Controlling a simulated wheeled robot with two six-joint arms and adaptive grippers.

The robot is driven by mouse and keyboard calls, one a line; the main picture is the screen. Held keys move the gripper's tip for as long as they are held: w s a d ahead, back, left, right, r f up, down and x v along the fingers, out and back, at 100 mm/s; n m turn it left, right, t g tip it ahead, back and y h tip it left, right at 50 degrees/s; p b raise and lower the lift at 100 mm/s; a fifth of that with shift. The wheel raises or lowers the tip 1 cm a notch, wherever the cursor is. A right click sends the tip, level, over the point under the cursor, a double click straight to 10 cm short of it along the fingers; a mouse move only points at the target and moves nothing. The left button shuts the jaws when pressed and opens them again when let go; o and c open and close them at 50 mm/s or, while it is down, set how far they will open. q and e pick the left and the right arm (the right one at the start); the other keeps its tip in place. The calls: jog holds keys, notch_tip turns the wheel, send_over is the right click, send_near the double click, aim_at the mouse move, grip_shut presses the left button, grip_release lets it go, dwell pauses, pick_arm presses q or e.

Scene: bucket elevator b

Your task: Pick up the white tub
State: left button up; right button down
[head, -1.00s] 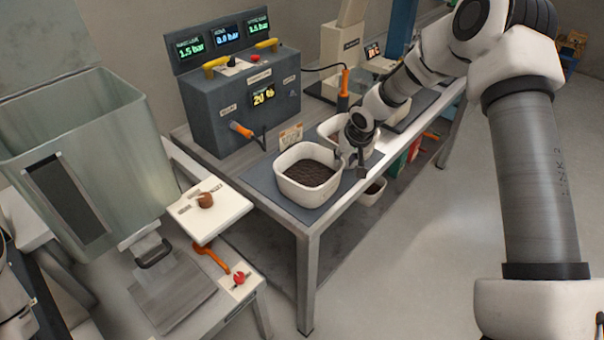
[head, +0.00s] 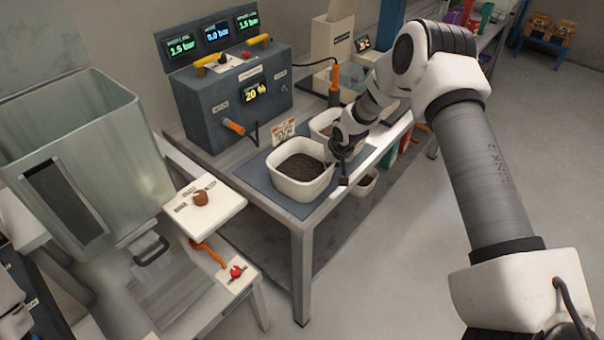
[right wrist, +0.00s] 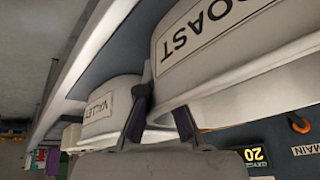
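A white tub (head: 303,188) filled with dark granular material stands upright on the dark mat at the table's near corner. My right gripper (head: 341,170) points down at this tub's right rim. In the right wrist view, its two fingers (right wrist: 162,122) are apart near the rim of the large tub (right wrist: 235,85), whose label partly reads "OAST". One fingertip seems hidden behind the rim; whether either finger touches the tub is unclear. A second white tub (head: 325,119) stands just behind, and a tub labelled "VALLEY" shows in the right wrist view (right wrist: 105,115). My left gripper is out of view.
A dark control box (head: 235,100) with displays stands behind the tubs. A small sign (head: 284,132) stands beside the tub. A large translucent hopper (head: 100,150) is at left. The floor at right is clear.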

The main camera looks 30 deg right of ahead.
jog(key=shift+w+r, duration=0.1)
jog(key=shift+r, duration=0.05)
notch_tip(320, 180, up, 9)
jog(key=shift+r+b, duration=0.2)
jog(key=shift+b, duration=0.75)
jog(key=shift+r, duration=0.1)
dwell(0.6)
